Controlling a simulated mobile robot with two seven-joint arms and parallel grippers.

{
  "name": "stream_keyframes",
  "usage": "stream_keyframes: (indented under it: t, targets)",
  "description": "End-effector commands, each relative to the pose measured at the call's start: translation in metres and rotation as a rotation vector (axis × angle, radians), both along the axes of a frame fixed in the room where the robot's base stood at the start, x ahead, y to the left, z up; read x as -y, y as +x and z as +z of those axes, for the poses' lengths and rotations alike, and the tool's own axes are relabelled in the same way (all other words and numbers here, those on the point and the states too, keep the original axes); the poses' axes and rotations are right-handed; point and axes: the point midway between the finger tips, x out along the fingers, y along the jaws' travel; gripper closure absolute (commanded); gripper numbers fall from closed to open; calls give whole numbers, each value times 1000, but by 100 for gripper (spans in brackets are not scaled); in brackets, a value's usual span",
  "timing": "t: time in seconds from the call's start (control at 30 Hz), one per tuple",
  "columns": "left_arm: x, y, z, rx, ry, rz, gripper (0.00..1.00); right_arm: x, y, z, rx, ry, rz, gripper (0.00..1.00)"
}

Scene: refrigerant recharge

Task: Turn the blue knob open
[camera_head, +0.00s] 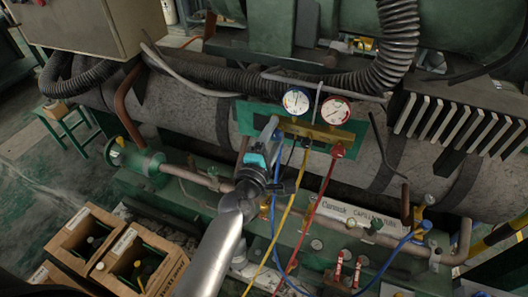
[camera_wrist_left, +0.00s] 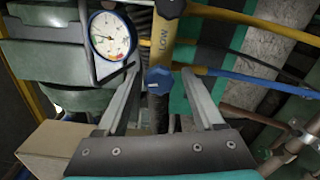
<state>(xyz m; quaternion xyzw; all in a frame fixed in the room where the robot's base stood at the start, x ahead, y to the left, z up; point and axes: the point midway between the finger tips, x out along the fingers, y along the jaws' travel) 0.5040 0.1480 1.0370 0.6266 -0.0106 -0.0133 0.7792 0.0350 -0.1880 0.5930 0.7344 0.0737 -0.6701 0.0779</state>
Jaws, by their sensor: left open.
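The blue knob (camera_wrist_left: 158,80) shows in the left wrist view at the end of the brass manifold, which carries the word LOW. My left gripper (camera_wrist_left: 160,72) is open, with one finger on each side of the knob. Gaps show between the knob and both fingers, so it is not clamped. In the head view my left gripper (camera_head: 269,130) is at the left end of the brass manifold (camera_head: 317,131) and largely hides the knob. My right gripper is in neither view.
A blue-rimmed gauge (camera_head: 296,99) and a red-rimmed gauge (camera_head: 336,109) sit above the manifold. A red knob (camera_head: 338,150) is at its right. Yellow (camera_head: 287,215), red and blue hoses hang below. Wooden crates (camera_head: 137,260) with bottles stand at lower left.

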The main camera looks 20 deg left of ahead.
Motion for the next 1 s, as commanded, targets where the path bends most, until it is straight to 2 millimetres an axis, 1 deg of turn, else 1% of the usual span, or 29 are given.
stream_keyframes:
  t: [0.17,0.7,0.8,1.0]
  targets:
    - [-1,-23,-1,-2,0,0,31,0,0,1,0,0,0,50]
    - [-4,-115,-1,-3,1,-2,31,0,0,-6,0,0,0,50]
    - [-5,-129,-1,-2,1,-1,31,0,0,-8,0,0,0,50]
    - [-5,-144,0,-1,1,-1,31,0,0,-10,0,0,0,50]
